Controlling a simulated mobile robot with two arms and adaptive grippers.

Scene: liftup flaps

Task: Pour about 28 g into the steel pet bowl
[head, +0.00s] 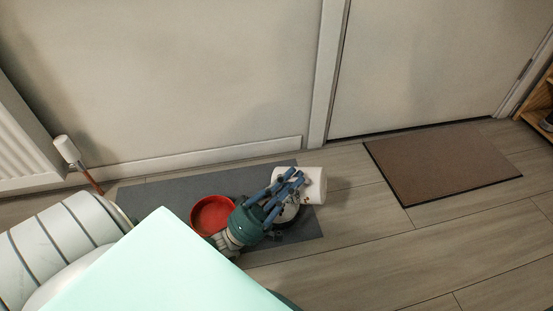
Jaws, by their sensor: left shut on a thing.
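My left gripper (290,184) is shut on a white cylindrical container (315,186) and holds it lying nearly on its side above the grey mat. The steel pet bowl (291,212) seems to be directly below the gripper and container, with small brown bits showing in or over it. My fingers and the container hide much of the bowl, so how full it is cannot be told. A red bowl (211,214) stands on the mat just left of my left gripper. My right gripper is not in view.
The grey mat (165,192) lies along the wall. A brown doormat (440,164) lies before the door (420,65) on the right. A white radiator (20,140) and its valve (67,149) are at the left. The wooden floor at the lower right is clear.

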